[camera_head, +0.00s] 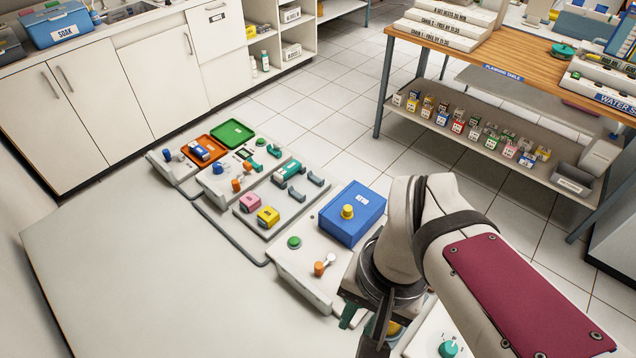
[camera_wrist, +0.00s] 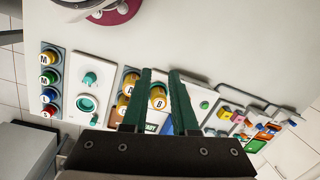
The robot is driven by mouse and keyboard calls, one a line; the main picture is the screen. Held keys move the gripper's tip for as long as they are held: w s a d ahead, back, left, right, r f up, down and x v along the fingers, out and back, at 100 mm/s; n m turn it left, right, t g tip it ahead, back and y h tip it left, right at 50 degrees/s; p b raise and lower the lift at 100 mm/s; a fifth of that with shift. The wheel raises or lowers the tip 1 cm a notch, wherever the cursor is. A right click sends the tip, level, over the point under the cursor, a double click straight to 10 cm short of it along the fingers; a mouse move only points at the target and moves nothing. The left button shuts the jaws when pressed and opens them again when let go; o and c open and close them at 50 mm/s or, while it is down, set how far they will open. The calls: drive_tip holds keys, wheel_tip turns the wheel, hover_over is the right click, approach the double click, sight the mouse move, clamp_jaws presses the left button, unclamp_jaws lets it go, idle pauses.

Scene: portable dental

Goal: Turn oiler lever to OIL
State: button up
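No label reading OIL is legible, so I cannot tell for certain which control is the oiler lever. In the head view, a teal knob (camera_head: 449,348) sits on a white panel at the bottom edge, with small unreadable marks around it. The wrist view shows a white panel with a small teal knob (camera_wrist: 90,78) and a larger round teal part (camera_wrist: 87,103) left of my fingers. An orange knob (camera_head: 319,268) stands on another unit.
A blue box with a yellow knob (camera_head: 348,212) stands left of my arm. Round A and B pieces (camera_wrist: 158,97) lie beside and between my fingers. Several coloured round pieces (camera_wrist: 49,77) line the left panel. The pale bench surface (camera_head: 130,260) is clear.

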drive_tip(key=o, duration=0.4)
drive_tip(key=shift+h, duration=0.4)
drive_tip(key=w, duration=0.4)
drive_tip(key=w+a, duration=0.1)
drive_tip(key=w, duration=0.3)
drive_tip(key=w+a, duration=0.1)
drive_tip(key=w, duration=0.3)
drive_tip(key=shift+f, duration=0.35)
drive_tip(key=shift+c, duration=0.2)
hover_over(319, 265)
wheel_tip(319, 265, down, 2)
drive_tip(key=shift+h, duration=0.3)
wheel_tip(319, 265, down, 15)
drive_tip(key=shift+f, duration=0.7)
drive_tip(key=shift+c, duration=0.2)
clamp_jaws()
